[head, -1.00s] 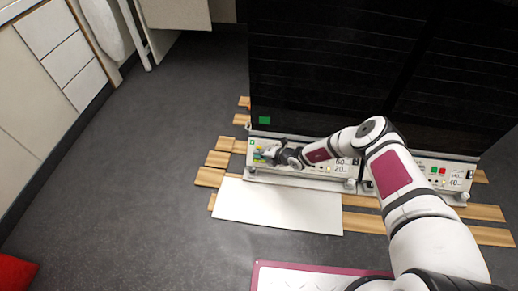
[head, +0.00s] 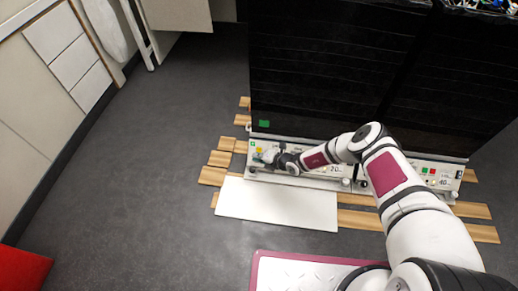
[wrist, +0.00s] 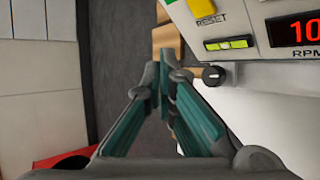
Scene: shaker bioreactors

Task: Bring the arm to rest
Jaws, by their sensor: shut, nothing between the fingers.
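My white arm with dark red panels reaches left across the front of the shaker bioreactor's control panel (head: 350,171). My gripper (head: 260,158) is at the panel's left end, small in the head view. In the wrist view, the two teal fingers of my gripper (wrist: 161,78) come together at their tips, shut with nothing held. The control panel (wrist: 245,20) is at the upper right there, with a RESET label, a lit yellow-green switch (wrist: 229,43) and a red RPM display (wrist: 297,30). I cannot tell whether the fingertips touch anything.
The tall black cabinet (head: 330,70) stands behind the panel. A white board (head: 276,204) and wooden slats (head: 213,176) lie on the floor in front. White drawers (head: 68,55) line the left, with a red object (head: 22,272) at lower left. Grey floor between is clear.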

